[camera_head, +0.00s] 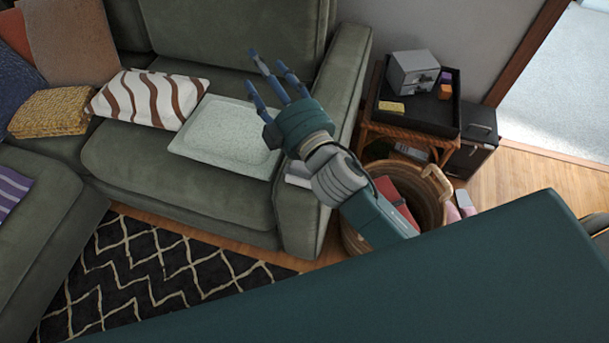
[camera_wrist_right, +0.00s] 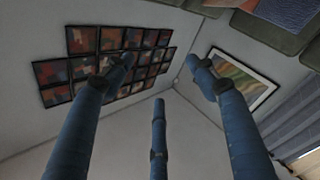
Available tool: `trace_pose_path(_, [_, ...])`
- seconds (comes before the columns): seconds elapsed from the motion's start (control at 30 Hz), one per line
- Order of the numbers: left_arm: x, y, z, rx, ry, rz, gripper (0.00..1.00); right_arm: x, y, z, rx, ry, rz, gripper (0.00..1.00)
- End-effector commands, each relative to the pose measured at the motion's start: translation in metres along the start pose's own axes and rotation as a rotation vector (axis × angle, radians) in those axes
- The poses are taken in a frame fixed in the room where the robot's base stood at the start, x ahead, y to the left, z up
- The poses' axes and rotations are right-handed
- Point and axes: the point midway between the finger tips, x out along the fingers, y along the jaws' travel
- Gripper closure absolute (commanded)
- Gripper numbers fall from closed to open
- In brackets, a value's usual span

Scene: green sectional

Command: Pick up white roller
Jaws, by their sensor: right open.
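I cannot make out a white roller for certain in either view. A small whitish object (camera_head: 298,174) shows at the sofa's right arm, partly hidden behind my right wrist; its shape is unclear. My right gripper (camera_head: 265,70) is over the sofa's right end, with its blue fingers spread and nothing between them. In the right wrist view the open fingers (camera_wrist_right: 160,78) point toward a wall, with no object between them. My left gripper is in neither view.
The green sofa (camera_head: 180,180) holds a pale flat cushion (camera_head: 225,137) and a brown-striped pillow (camera_head: 150,98). Right of it are a wicker basket (camera_head: 430,205), a side table with a black tray (camera_head: 440,120) and a dark box (camera_head: 470,150). A patterned rug (camera_head: 150,275) lies in front.

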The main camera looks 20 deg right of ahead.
Motion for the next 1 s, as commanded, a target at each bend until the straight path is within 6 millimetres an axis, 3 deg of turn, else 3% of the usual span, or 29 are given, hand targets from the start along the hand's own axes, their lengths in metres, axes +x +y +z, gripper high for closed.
trace_pose_path(0.03, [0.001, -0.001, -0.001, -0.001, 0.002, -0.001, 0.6, 0.013, 0.005, -0.054, -0.116, 0.182, 0.022, 0.43])
trace_pose_path(0.1, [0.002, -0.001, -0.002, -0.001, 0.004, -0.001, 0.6, 0.013, -0.006, -0.125, -0.293, 0.443, 0.03, 0.43])
trace_pose_path(0.17, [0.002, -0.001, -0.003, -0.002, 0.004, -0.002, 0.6, 0.001, -0.029, -0.176, -0.455, 0.662, 0.015, 0.43])
trace_pose_path(0.2, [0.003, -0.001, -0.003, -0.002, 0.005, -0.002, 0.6, -0.012, -0.05, -0.201, -0.568, 0.803, -0.009, 0.43])
trace_pose_path(0.27, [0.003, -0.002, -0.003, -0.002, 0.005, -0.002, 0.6, -0.034, -0.087, -0.223, -0.744, 1.004, -0.063, 0.43])
trace_pose_path(0.33, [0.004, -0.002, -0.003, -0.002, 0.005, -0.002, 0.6, -0.061, -0.134, -0.223, -0.956, 1.221, -0.162, 0.43])
trace_pose_path(0.37, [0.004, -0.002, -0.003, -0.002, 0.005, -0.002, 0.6, -0.071, -0.153, -0.213, -1.051, 1.305, -0.217, 0.43])
trace_pose_path(0.43, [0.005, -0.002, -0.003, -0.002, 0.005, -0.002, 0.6, -0.09, -0.191, -0.174, -1.271, 1.478, -0.377, 0.43])
trace_pose_path(0.53, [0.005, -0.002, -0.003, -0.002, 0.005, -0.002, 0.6, -0.103, -0.212, -0.087, -1.566, 1.642, -0.673, 0.43])
trace_pose_path(0.6, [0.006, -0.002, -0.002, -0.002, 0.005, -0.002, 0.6, -0.102, -0.202, -0.023, -1.74, 1.69, -0.903, 0.43])
trace_pose_path(0.73, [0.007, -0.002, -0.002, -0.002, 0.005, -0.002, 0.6, -0.095, -0.153, 0.069, -1.95, 1.67, -1.305, 0.43])
trace_pose_path(0.8, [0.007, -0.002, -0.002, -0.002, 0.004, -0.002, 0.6, -0.093, -0.126, 0.099, -2.008, 1.632, -1.463, 0.43])
trace_pose_path(0.9, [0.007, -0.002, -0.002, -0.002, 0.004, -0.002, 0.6, -0.092, -0.102, 0.121, -2.048, 1.588, -1.6, 0.43])
trace_pose_path(1.0, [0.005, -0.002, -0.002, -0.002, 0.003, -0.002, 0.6, -0.094, -0.099, 0.135, -2.055, 1.572, -1.656, 0.43])
